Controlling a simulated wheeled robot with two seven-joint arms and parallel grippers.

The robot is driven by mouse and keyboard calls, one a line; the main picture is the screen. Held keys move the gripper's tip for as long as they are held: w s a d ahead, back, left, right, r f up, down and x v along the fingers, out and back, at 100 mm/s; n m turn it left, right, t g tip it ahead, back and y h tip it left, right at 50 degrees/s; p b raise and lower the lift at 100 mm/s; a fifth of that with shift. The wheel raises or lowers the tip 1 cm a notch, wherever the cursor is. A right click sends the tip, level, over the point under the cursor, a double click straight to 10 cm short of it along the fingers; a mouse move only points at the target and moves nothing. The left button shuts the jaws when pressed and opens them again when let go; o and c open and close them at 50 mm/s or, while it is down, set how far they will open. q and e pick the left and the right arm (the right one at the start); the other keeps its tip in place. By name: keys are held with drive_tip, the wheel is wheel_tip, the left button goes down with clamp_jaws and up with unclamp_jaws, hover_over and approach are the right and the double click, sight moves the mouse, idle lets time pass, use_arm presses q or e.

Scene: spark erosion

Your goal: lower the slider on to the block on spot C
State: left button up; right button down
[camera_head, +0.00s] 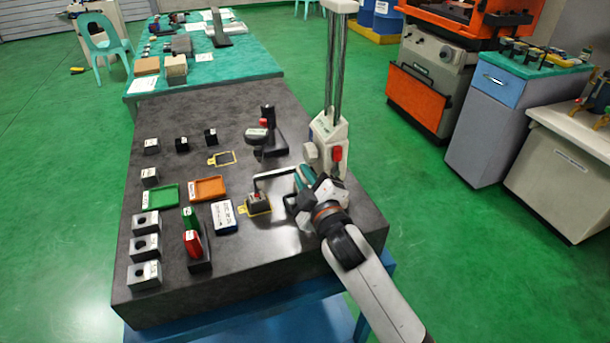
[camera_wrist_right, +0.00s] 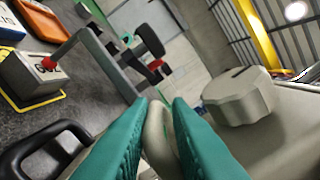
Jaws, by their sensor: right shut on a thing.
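The height gauge's light grey slider (camera_head: 327,132) sits low on its upright column (camera_head: 336,60), with a red lever on its side. A dark arm (camera_head: 273,175) reaches left from the gauge. In the right wrist view this arm (camera_wrist_right: 95,50) has a red tip at the top of the grey block (camera_wrist_right: 40,78); I cannot tell whether they touch. The block (camera_head: 258,201) stands inside a yellow outline. My right gripper (camera_head: 303,180) is beside the gauge, its teal fingers (camera_wrist_right: 158,105) shut on a pale rounded part of it (camera_wrist_right: 157,135). My left gripper is not in view.
A dark stand (camera_head: 269,130) is behind. A pale knob (camera_wrist_right: 238,96) and a black handle (camera_wrist_right: 40,148) flank my fingers.

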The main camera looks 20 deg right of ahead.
drive_tip(key=shift+f, duration=0.65)
drive_tip(key=c, duration=1.5)
unclamp_jaws()
drive_tip(key=shift+a, duration=0.15)
drive_tip(key=shift+r, duration=0.1)
drive_tip(key=s+b, duration=0.2)
drive_tip(key=s, duration=1)
drive_tip(key=shift+d+r, duration=0.2)
drive_tip(key=shift+d, duration=0.25)
